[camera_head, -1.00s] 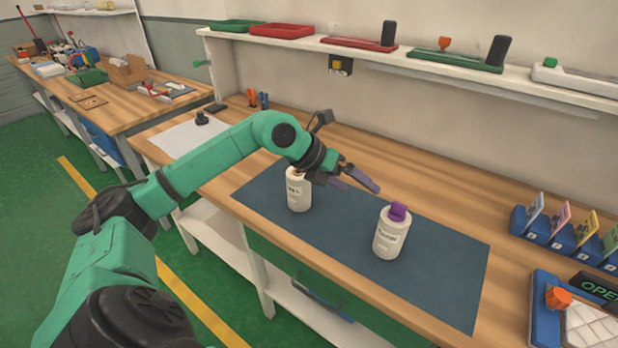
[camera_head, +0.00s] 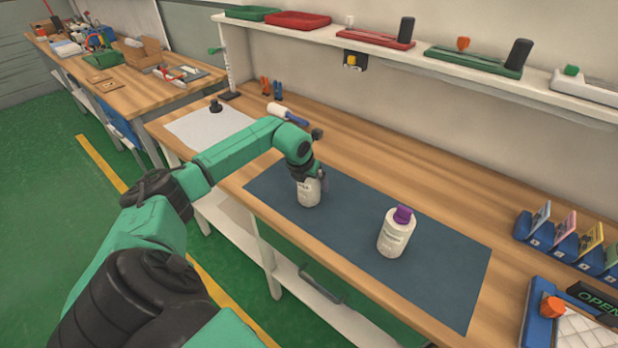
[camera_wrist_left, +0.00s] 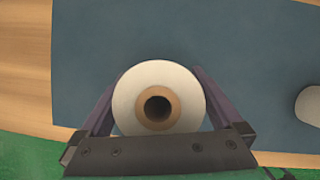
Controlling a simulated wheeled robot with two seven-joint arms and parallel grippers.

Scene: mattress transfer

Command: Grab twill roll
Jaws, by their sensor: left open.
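The white roll (camera_head: 309,196) stands upright on the left part of the blue-grey mat (camera_head: 440,285). Its label is partly visible but cannot be read now. In the left wrist view the roll (camera_wrist_left: 190,95) is seen from above, with a brown core and a dark hole. My left gripper (camera_wrist_left: 157,78) is open, with one purple finger on each side of it. In the head view the left gripper (camera_head: 311,180) points down over its top and hides it. A similar white container (camera_head: 395,235) with a purple top stands to the right. My right gripper is not in view.
The wooden bench (camera_head: 400,180) is clear behind the mat. A white tool with a blue handle (camera_head: 288,114) lies behind my arm. Blue card holders (camera_head: 562,245) stand at the right. A shelf (camera_head: 460,75) with trays runs along the wall.

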